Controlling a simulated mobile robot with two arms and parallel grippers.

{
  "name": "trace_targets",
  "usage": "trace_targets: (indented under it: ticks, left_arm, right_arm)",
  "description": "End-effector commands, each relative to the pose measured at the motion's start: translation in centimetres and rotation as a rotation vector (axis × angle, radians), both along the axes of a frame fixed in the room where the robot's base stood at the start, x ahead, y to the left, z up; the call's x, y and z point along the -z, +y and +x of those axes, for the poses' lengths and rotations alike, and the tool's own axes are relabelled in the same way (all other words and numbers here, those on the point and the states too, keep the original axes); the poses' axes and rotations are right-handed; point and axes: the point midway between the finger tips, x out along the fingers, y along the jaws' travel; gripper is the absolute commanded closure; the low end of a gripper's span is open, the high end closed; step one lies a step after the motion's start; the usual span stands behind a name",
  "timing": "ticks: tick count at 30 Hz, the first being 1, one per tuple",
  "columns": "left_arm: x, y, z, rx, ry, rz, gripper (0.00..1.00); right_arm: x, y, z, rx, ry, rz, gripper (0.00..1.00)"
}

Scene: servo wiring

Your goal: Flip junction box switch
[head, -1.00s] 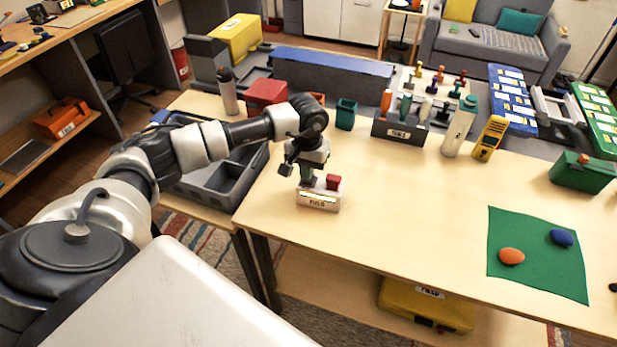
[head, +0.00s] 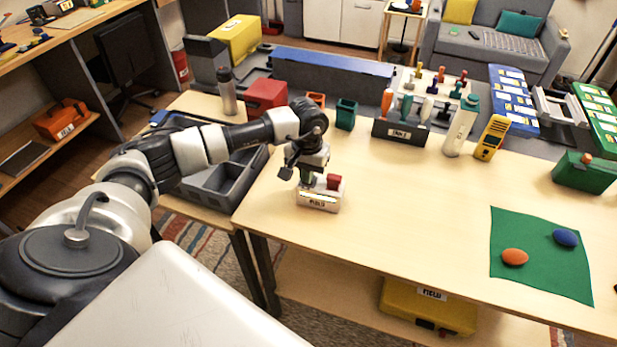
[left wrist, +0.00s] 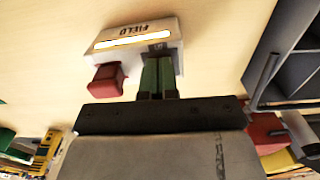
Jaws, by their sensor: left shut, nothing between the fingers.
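The junction box (head: 318,202) is a small white box labelled FIELD, near the left end of the table. A red block-shaped part (head: 334,182) sits on its top, and a pale lit strip runs along its front. In the left wrist view the box (left wrist: 128,36) shows with the red part (left wrist: 106,79) beside my fingers. My left gripper (head: 308,182) is shut and empty, pointing down at the box's left end. Its green fingertips (left wrist: 157,68) are at a small dark switch area (left wrist: 158,47); I cannot tell whether they touch it. My right gripper is not in view.
A green mat (head: 535,275) with an orange and a blue lump lies at the right. A tool holder (head: 400,133), a white bottle (head: 461,128) and a yellow meter (head: 491,138) stand along the back. A grey tray (head: 222,183) is left of the table. The table's middle is clear.

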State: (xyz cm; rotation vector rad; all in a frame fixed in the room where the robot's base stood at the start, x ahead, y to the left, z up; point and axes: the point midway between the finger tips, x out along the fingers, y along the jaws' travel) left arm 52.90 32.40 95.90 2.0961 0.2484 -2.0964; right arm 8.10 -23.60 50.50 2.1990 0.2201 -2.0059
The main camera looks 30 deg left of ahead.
Motion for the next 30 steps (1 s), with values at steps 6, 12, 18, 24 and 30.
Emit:
trace_targets:
  ticks: [6, 12, 18, 24, 30]
  left_arm:
    - [0.4, 0.0, 0.0, 0.0, 0.0, 0.0, 1.0]
    - [0.7, 0.0, 0.0, 0.0, 0.0, 0.0, 1.0]
    - [1.0, 0.0, 0.0, 0.0, 0.001, 0.001, 1.0]
    - [0.4, 0.0, -0.1, 0.0, 0.002, 0.001, 1.0]
    - [-1.3, 0.0, 0.0, 0.0, 0.0, 0.0, 1.0]
  right_arm:
    - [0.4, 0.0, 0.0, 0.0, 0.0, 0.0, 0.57]
    - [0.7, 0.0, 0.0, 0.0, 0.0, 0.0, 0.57]
    - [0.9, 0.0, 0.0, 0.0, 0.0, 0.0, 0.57]
    - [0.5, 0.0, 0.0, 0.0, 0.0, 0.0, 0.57]
    - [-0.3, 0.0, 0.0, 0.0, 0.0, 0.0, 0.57]
